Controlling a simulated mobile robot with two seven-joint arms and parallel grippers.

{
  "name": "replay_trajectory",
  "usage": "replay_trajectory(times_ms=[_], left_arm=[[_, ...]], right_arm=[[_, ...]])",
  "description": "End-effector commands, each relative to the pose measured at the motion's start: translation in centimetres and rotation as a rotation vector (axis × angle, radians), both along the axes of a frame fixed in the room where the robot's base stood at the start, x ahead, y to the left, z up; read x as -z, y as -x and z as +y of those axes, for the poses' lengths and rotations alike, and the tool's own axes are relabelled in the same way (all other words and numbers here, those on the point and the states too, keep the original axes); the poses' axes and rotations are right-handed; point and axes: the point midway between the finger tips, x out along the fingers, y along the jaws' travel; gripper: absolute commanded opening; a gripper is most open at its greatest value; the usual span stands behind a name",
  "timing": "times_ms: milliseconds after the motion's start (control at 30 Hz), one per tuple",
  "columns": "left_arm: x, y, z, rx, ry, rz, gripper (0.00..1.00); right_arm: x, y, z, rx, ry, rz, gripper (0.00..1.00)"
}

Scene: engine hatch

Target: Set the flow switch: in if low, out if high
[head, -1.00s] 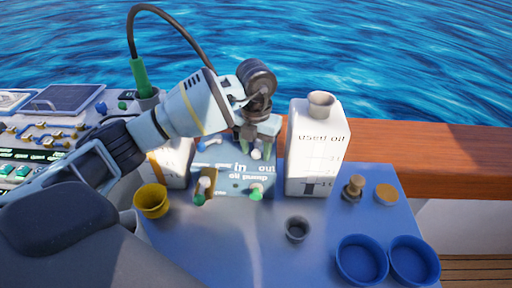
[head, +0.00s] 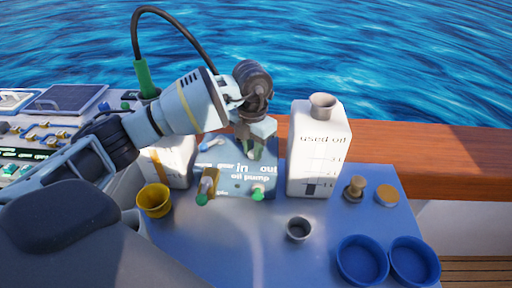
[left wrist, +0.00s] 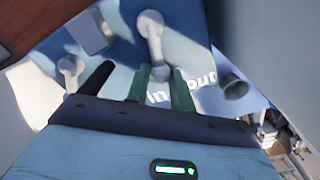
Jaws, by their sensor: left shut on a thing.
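The pale blue oil pump box (head: 228,187) stands on the blue table, with the words "in" and "out" on its sloped top. My left gripper (head: 256,150) points down at its upper right part, by those words. In the left wrist view, the green fingers of my left gripper (left wrist: 161,76) are shut around the lower end of a pale lever, the flow switch (left wrist: 152,28). The head view mostly hides this lever behind the fingers. Its exact setting cannot be told. My right gripper is not in view.
A white "used oil" canister (head: 318,155) with a dark bar near its bottom stands right of the pump. A second white canister (head: 175,162) is partly behind my left arm. A yellow cup (head: 154,201), grey cup (head: 299,229) and blue bowls (head: 362,262) stand in front.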

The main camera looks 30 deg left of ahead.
Motion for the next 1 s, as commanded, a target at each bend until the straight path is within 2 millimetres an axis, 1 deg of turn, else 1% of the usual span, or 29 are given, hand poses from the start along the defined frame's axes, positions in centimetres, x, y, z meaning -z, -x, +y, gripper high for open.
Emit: replay_trajectory(times_ms=[300, 500, 700, 1000], left_arm=[[0.0, 0.1, 1.6, 0.268, -0.001, 0.001, 0.01], [0.1, 0.0, 2.3, 0.404, -0.001, 0.002, 0.01], [0.1, -0.1, 2.8, 0.496, -0.001, 0.001, 0.01], [0.0, -0.2, 3.0, 0.548, 0.0, 0.001, 0.01]], right_arm=[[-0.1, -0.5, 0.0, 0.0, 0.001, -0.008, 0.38], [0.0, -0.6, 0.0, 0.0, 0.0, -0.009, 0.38], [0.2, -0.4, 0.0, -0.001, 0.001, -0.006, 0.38], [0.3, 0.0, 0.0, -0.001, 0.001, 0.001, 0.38]])
